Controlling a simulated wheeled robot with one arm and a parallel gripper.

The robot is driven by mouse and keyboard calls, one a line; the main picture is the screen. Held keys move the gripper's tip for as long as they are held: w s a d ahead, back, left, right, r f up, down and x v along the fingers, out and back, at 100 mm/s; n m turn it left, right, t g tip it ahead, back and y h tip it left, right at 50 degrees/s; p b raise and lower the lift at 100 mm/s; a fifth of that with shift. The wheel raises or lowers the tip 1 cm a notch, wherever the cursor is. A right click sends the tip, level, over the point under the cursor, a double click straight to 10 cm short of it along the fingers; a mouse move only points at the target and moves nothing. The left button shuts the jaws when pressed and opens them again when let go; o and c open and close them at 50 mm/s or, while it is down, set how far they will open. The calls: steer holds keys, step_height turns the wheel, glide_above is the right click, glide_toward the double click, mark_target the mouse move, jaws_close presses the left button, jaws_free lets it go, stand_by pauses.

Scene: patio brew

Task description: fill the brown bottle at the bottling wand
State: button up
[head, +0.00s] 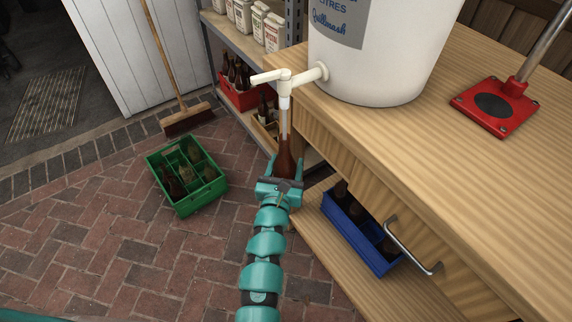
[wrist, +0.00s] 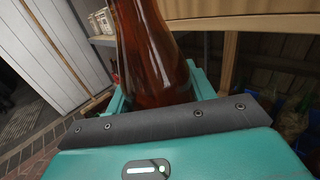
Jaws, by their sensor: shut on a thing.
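The brown bottle (head: 286,160) is upright in my gripper (head: 285,170), just off the left edge of the wooden bench. My gripper is shut on its body; the bottle's brown glass also fills the middle of the wrist view (wrist: 152,60). The clear bottling wand (head: 285,118) hangs from the white tap (head: 285,78) on the white bucket (head: 375,50). The wand's lower part runs down to the bottle's neck and appears to be inside it. The tap's lever points left. I cannot tell the liquid level in the bottle.
A green crate (head: 206,190) with bottles stands on the brick floor at left. A blue crate (head: 378,262) sits on the bench's lower shelf. A red crate (head: 236,97) is on the rack behind. A red-based capper (head: 496,106) stands on the bench. A broom (head: 163,60) leans at back.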

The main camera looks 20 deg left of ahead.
steer(key=shift+r+p, duration=0.7)
steer(key=shift+r, duration=0.1)
stand_by(7.2)
